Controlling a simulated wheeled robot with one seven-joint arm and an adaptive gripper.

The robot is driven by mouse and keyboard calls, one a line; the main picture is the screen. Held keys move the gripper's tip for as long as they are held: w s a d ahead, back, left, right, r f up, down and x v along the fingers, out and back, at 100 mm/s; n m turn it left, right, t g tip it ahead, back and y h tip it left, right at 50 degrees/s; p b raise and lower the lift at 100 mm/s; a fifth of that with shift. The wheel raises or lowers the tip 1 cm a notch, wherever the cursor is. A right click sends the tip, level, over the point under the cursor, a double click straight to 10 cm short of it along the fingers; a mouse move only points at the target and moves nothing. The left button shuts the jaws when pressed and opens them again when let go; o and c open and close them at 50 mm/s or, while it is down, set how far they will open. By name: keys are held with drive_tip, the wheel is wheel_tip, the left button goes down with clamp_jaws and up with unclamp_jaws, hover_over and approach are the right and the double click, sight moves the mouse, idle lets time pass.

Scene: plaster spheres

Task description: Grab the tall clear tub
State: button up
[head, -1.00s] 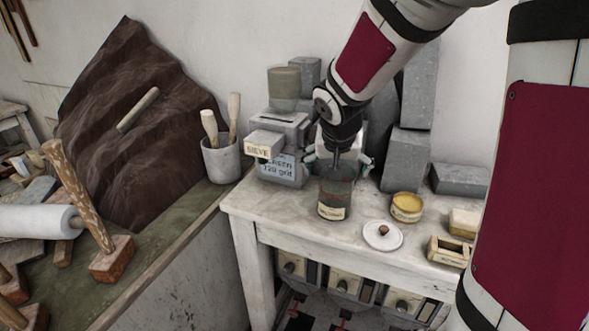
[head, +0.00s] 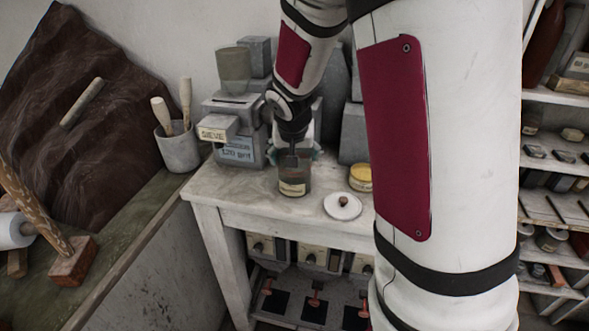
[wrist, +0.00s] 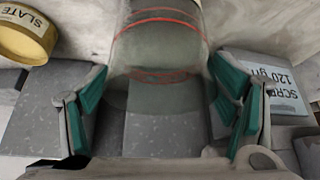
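The tall clear tub (head: 293,184) stands upright on the whitish table, with a pale label on its lower front. In the wrist view it is a see-through cylinder (wrist: 165,50) with red rings, and grey blocks show through it. My gripper (head: 295,155) is over the top of the tub, pointing down. In the wrist view its teal-padded fingers (wrist: 160,75) are spread, one on either side of the tub, close to its walls. I cannot tell whether either pad touches it.
A white lid (head: 342,206) lies in front of the tub. A yellow-topped SLATE tub (head: 360,178) is to the right. A grey labelled machine (head: 238,135) stands close behind left, bearing a greenish vessel (head: 233,66). My arm hides the table's right part.

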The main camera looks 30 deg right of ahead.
drive_tip(key=c, duration=0.7)
drive_tip(key=shift+r, duration=0.1)
